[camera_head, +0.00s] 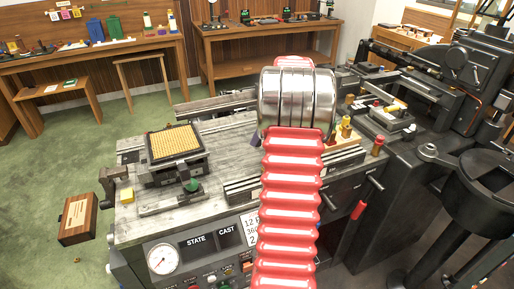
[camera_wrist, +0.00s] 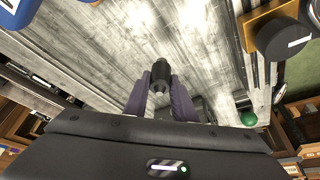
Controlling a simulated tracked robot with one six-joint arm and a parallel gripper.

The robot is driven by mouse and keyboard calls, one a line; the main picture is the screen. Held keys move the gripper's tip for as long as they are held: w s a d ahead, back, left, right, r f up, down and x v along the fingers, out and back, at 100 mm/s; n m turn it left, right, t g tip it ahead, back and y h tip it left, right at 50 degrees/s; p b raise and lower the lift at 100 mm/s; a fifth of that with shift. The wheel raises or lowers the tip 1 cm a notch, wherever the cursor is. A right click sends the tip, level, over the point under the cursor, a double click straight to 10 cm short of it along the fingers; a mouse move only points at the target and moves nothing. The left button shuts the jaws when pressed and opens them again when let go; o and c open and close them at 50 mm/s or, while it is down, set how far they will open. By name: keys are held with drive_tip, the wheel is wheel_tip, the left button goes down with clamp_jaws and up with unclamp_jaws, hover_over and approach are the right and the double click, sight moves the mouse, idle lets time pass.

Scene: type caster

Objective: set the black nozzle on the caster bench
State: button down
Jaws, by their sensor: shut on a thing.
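The black nozzle (camera_wrist: 159,72) shows in the middle of the wrist view, between the two purple-grey fingers of my gripper (camera_wrist: 160,84). The gripper is shut on it. The grey, wood-grained top of the caster bench (camera_wrist: 110,55) lies behind the nozzle; I cannot tell whether the nozzle touches it. In the head view the bench top (camera_head: 225,150) spreads to the left of my red and silver arm. The arm hides the gripper and nozzle there.
A black tray with a gold grid (camera_head: 175,143) stands on the bench's left part, with a green knob (camera_head: 191,185) in front. Dark rails and machine parts (camera_head: 385,120) crowd the right. A wooden box (camera_head: 78,218) is beside the bench's left end. Bare bench top lies right of the tray.

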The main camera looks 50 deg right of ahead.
drive_tip(key=shift+f, duration=2.5)
drive_tip(key=shift+f, duration=0.1)
drive_tip(key=c, duration=1.5)
unclamp_jaws()
drive_tip(key=v, duration=1.2)
